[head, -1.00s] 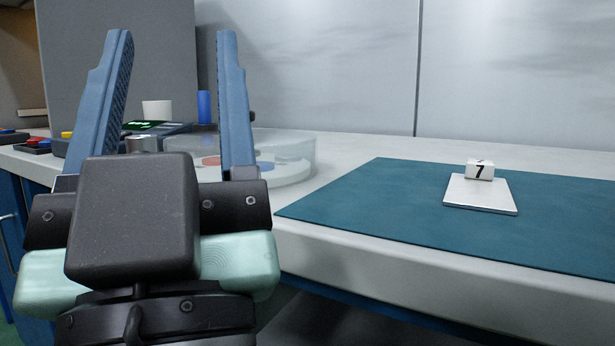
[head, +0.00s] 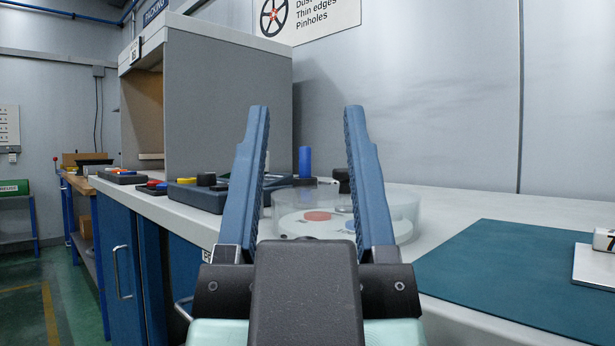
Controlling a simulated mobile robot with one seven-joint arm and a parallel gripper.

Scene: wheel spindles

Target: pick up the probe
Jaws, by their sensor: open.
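I cannot tell for certain which thing is the probe. A blue upright cylinder (head: 305,162) shows between the fingers, farther back on the bench. A small black object (head: 342,179) shows just right of it, partly hidden by the right finger.
A clear round dish (head: 405,212) with coloured discs sits behind the fingers. A teal mat (head: 500,275) lies at right, bearing a white plate (head: 592,268) with a numbered block (head: 603,239). A grey booth (head: 225,110) stands behind. Coloured-button boxes line the left bench edge.

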